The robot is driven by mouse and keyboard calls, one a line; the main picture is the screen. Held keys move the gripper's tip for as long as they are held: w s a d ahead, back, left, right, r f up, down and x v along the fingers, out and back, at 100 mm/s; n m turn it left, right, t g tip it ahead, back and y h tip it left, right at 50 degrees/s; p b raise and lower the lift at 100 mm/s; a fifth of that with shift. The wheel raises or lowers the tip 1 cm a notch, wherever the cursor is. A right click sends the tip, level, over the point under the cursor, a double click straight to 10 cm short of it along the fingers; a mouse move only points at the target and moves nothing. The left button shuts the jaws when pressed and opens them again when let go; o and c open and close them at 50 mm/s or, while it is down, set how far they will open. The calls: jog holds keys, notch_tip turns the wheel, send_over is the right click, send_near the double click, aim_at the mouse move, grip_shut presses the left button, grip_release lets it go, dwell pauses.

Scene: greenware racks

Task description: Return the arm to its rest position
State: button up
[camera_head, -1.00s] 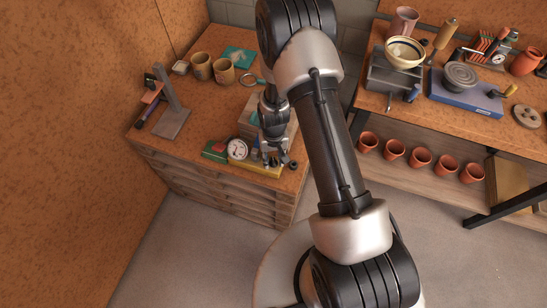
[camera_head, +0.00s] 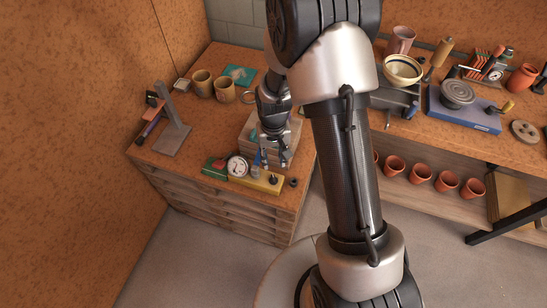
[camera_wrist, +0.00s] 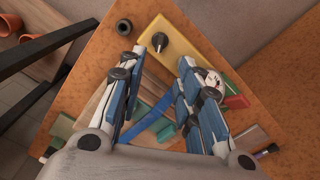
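My gripper (camera_head: 275,162) is over the front right of the left bench, pointing down. In the wrist view my gripper (camera_wrist: 163,57) has its two fingers well apart with nothing between the tips. Past them lies a yellow block (camera_wrist: 178,50) with a black knob (camera_wrist: 157,42). In the head view this yellow block (camera_head: 262,183) lies at the bench's front edge, below and apart from the fingers. My arm spans the middle of the head view and hides part of the benches.
A grey stand (camera_head: 172,135) and two brown mugs (camera_head: 213,86) stand further left. A second bench at right holds a bowl (camera_head: 403,70) and a blue-based turntable (camera_head: 465,110).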

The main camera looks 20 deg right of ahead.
jog(key=shift+r, duration=0.1)
jog(key=s+r+t, duration=0.1)
jog(key=s+r, duration=0.1)
jog(key=r, duration=0.8)
jog(key=s+r+t, duration=0.1)
jog(key=s+r, duration=0.2)
jog(key=r, duration=0.6)
jog(key=s+r+t, duration=0.1)
jog(key=s+r, duration=0.4)
jog(key=s, duration=0.3)
jog(key=s+r+n+t, duration=0.1)
jog(key=s+r, duration=0.5)
jog(key=s, duration=0.2)
jog(key=shift+t, duration=0.3)
jog(key=shift+s+r, duration=0.1)
